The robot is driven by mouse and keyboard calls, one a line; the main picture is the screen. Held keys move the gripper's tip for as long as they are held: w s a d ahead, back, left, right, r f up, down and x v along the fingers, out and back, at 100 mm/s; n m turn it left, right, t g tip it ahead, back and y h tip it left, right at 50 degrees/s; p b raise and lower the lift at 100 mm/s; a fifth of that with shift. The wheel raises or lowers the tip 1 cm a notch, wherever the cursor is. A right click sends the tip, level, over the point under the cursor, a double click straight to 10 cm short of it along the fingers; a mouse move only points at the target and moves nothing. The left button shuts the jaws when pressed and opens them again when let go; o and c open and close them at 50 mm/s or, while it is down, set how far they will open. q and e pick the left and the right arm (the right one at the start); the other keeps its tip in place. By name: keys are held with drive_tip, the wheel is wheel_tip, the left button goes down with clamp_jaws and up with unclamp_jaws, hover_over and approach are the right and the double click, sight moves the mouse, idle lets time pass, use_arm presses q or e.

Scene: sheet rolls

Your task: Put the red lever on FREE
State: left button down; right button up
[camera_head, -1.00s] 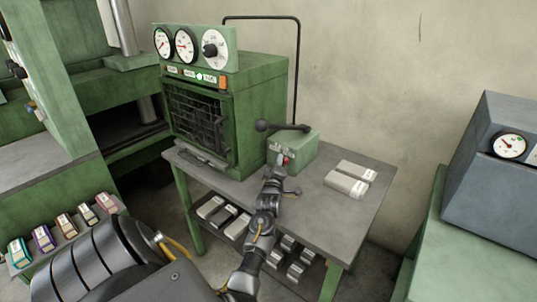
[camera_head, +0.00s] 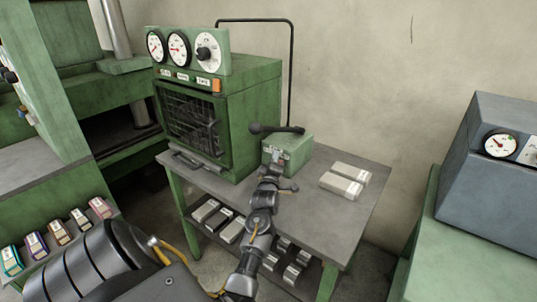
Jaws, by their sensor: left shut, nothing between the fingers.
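A small green box (camera_head: 297,151) stands on the grey table, to the right of the green oven. A black-handled lever (camera_head: 277,128) lies across its top. My left gripper (camera_head: 275,157) is shut with nothing held, right at the front face of this box. It covers much of the face, so the red lever and its lettering cannot be made out; whether the gripper touches the lever cannot be told. My right gripper does not show.
The green oven (camera_head: 245,115) with gauges and a wire-mesh door stands left of the box. Two pale blocks (camera_head: 343,183) lie on the table (camera_head: 318,217) at right. Several blocks sit on the shelf below. A grey gauge cabinet (camera_head: 490,180) stands far right.

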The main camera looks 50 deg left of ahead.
use_arm(q)
drive_tip(key=s+d+r, duration=0.9)
drive_tip(key=s+r, duration=0.1)
drive_tip(key=shift+s+d+r+b, duration=0.2)
drive_tip(key=shift+d+b, duration=0.05)
drive_tip(key=shift+b, duration=0.1)
